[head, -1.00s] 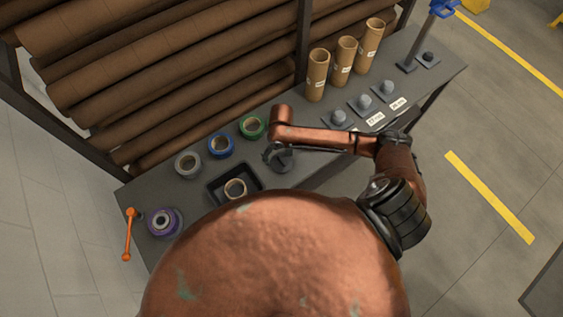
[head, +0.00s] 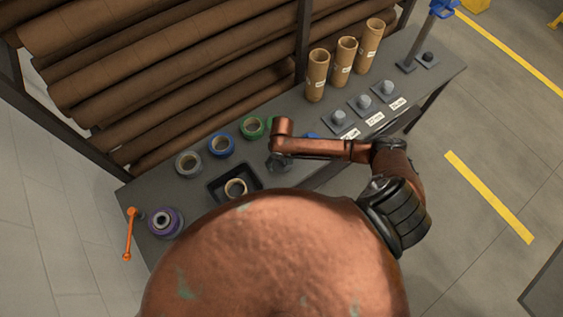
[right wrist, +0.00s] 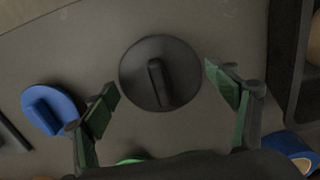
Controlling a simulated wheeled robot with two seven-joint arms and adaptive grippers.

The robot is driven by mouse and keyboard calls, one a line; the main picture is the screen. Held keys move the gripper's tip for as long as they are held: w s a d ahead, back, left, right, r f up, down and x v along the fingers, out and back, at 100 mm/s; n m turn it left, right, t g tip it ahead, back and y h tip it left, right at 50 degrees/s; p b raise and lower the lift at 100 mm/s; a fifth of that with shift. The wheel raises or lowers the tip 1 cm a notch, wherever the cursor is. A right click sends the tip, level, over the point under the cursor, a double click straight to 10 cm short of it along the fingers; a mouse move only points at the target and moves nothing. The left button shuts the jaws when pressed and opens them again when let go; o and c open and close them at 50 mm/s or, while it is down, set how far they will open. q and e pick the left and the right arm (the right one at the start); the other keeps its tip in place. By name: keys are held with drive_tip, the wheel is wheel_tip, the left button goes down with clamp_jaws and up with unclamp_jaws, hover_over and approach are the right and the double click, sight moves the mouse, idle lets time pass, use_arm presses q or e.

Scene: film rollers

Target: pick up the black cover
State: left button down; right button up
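The black cover (right wrist: 178,82) is a flat round disc with a raised bar across its middle. In the right wrist view it lies on the grey tabletop between the fingers of my right gripper (right wrist: 160,84). The green-padded fingers are spread apart on either side of it, and no contact shows. In the head view my right gripper (head: 280,160) is over the table beside the black tray, and I cannot make out the cover clearly beneath it. My left gripper is not in view.
A blue cover (right wrist: 50,108) lies left of the black one. A black tray (head: 216,187) with a tape roll stands nearby. Blue (head: 221,145), green (head: 251,128) and grey (head: 188,164) tape rolls line the back. Cardboard tubes (head: 343,62) stand farther right.

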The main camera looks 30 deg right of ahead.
drive_tip(key=c, duration=0.7)
drive_tip(key=shift+c, duration=0.2)
